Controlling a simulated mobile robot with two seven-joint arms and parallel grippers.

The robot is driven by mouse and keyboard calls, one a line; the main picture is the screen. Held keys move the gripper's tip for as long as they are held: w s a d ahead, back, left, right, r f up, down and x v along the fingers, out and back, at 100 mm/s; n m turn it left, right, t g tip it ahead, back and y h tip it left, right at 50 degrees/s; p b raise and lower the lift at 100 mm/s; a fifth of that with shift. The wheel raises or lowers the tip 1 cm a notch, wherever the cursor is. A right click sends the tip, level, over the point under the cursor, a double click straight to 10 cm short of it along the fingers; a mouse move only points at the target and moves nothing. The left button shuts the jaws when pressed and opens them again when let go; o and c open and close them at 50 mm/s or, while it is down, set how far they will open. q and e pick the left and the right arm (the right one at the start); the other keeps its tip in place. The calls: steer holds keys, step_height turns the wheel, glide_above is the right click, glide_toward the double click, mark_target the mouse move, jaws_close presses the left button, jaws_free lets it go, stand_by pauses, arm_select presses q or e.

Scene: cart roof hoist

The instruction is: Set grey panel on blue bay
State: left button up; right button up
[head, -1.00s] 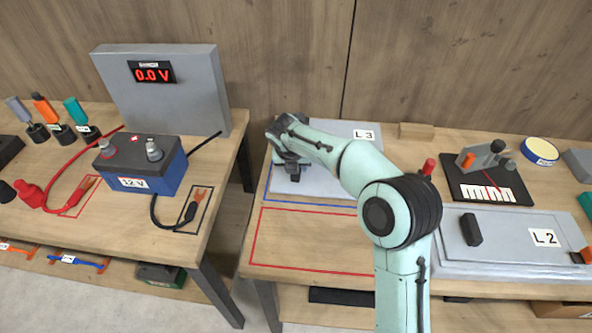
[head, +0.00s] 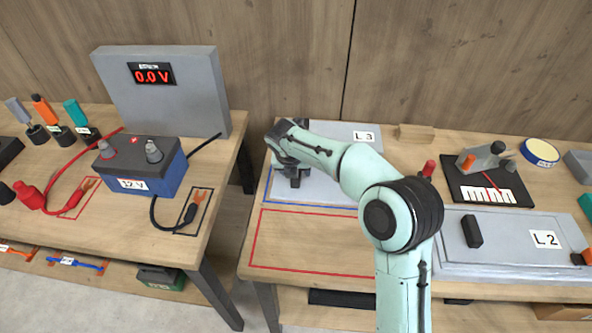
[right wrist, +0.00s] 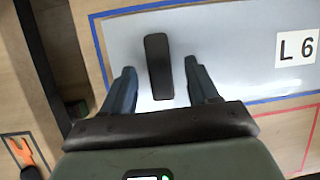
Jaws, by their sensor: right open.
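The grey panel (head: 325,188) lies flat in the blue-outlined bay (head: 310,205) on the right table. Its tag looks like L 3 in the head view and L 6 in the right wrist view. In the right wrist view the panel (right wrist: 225,45) has blue line along its top and left edges. My right gripper (right wrist: 162,88) is open, its fingers on either side of the panel's dark handle (right wrist: 158,66) with gaps showing. In the head view my right gripper (head: 288,160) is over the panel's left part, and my arm hides some of the panel. My left gripper is out of view.
An empty red-outlined bay (head: 310,240) lies in front. Another grey panel tagged L 2 (head: 510,255) lies at right, by a black board (head: 490,180). A wooden block (head: 415,133) stands behind. A gap separates the left table, which holds a battery (head: 140,165).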

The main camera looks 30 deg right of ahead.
steer(key=p+v, duration=0.1)
steer(key=v, duration=0.9)
steer(key=shift+r, duration=0.3)
steer(key=shift+s+a, duration=0.1)
steer(key=shift+s, duration=0.05)
